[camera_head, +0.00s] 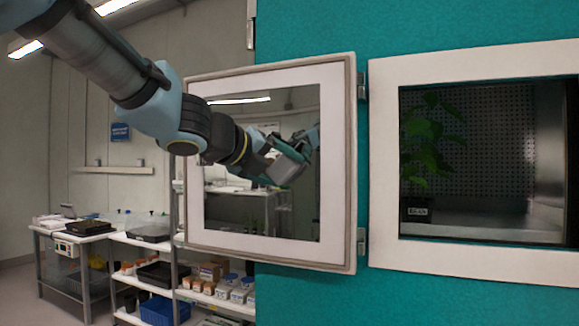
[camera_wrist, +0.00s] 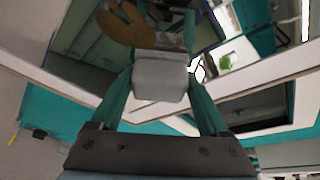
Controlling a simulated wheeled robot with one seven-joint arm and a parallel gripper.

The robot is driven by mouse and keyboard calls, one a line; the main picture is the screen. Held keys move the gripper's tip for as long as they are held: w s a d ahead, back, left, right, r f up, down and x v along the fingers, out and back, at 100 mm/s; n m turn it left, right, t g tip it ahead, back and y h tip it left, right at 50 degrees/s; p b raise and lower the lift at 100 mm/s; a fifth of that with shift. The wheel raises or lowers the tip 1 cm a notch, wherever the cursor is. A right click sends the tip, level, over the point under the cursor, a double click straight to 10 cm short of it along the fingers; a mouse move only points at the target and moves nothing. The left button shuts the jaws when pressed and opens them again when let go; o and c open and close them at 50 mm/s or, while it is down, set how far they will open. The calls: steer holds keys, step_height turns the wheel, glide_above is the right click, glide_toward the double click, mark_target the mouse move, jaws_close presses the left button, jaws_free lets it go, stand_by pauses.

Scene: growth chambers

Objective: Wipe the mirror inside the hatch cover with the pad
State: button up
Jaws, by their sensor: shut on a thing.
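The hatch cover (camera_head: 337,160) stands swung open to the left of the chamber opening, with a pale border around its mirror (camera_head: 300,218). My arm reaches in from the upper left, in front of the mirror, and its reflection overlaps it there. In the wrist view my gripper (camera_wrist: 160,72) is shut on a pale grey pad (camera_wrist: 160,82), held between two teal fingers. A brown curved patch (camera_wrist: 125,30) shows beyond the pad; I cannot tell if it is a mark or a reflection. I cannot tell whether the pad touches the mirror.
The teal chamber wall (camera_head: 310,300) holds an open compartment with a potted plant (camera_head: 425,140) inside, right of the cover. Hinges (camera_head: 362,240) join cover and chamber. Shelves (camera_head: 155,243) with boxes and trays, and a table (camera_head: 75,235), stand at the lower left.

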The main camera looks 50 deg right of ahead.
steer(key=shift+w+a+r+p, duration=1)
steer(key=shift+w+a+p, duration=0.95)
steer(key=shift+w, duration=3.6)
steer(key=shift+s+d+b, duration=0.4)
steer(key=shift+s+d, duration=0.4)
steer(key=shift+s, duration=1.45)
steer(key=shift+s+d+b, duration=0.45)
steer(key=shift+s+d, duration=0.3)
steer(key=shift+s, duration=1.45)
steer(key=shift+s+d+b, duration=0.4)
steer(key=shift+s+d, duration=0.4)
steer(key=shift+s, duration=1.45)
steer(key=shift+a+r+p, duration=0.1)
steer(key=shift+r+p, duration=0.9)
steer(key=shift+w+a+f+p, duration=0.1)
steer(key=shift+w+a+p, duration=0.1)
steer(key=shift+w, duration=0.7)
steer(key=shift+w+a+p, duration=0.2)
steer(key=shift+w, duration=0.65)
steer(key=shift+w+a+p, duration=0.2)
steer(key=shift+w+a, duration=0.15)
steer(key=shift+w, duration=0.5)
steer(key=shift+w+a+p, duration=0.2)
steer(key=shift+w+a, duration=0.1)
steer(key=shift+w, duration=0.5)
steer(key=w+a+p, duration=0.1)
steer(key=w+p, duration=0.1)
steer(key=w, duration=0.4)
steer(key=shift+w+a, duration=0.3)
steer(key=shift+a, duration=0.05)
